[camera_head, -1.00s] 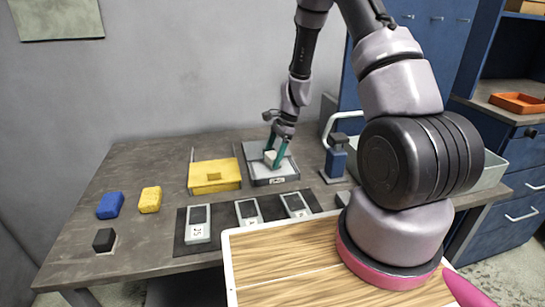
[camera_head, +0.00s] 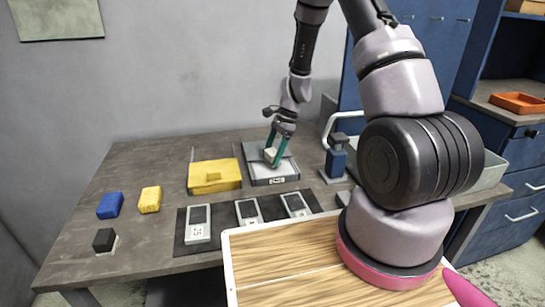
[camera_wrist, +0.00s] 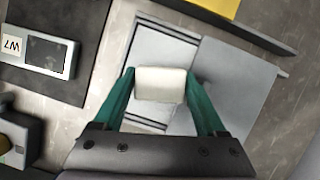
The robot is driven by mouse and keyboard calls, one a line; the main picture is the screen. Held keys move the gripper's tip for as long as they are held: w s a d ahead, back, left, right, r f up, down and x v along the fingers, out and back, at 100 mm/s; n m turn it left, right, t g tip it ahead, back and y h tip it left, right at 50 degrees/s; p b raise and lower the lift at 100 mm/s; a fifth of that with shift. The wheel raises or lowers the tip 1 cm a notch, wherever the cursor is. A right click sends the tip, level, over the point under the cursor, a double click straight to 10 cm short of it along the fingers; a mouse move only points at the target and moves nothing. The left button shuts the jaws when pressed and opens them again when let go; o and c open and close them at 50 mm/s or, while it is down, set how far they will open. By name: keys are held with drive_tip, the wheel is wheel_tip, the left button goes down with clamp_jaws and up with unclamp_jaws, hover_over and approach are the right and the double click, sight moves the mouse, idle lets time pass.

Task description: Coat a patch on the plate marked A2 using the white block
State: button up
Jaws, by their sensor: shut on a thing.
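My gripper (camera_head: 272,160) is shut on the white block (camera_wrist: 160,84), which sits between its two teal fingers in the wrist view. In the head view the block and fingers are over the grey tray (camera_head: 276,181) at the back of the table; whether they touch it cannot be told. Three small plates with dark faces lie on a dark mat: a left plate (camera_head: 198,236), a middle plate (camera_head: 241,221) and a right plate (camera_head: 288,212). One plate (camera_wrist: 50,72) reads W7 in the wrist view. I cannot read A2 on any plate.
A yellow box (camera_head: 214,186) stands left of the grey tray. A blue block (camera_head: 110,205), a yellow block (camera_head: 150,200) and a black block (camera_head: 104,239) lie at the left.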

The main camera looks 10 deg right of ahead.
sight(272, 151)
drive_tip(key=shift+r, duration=2.8)
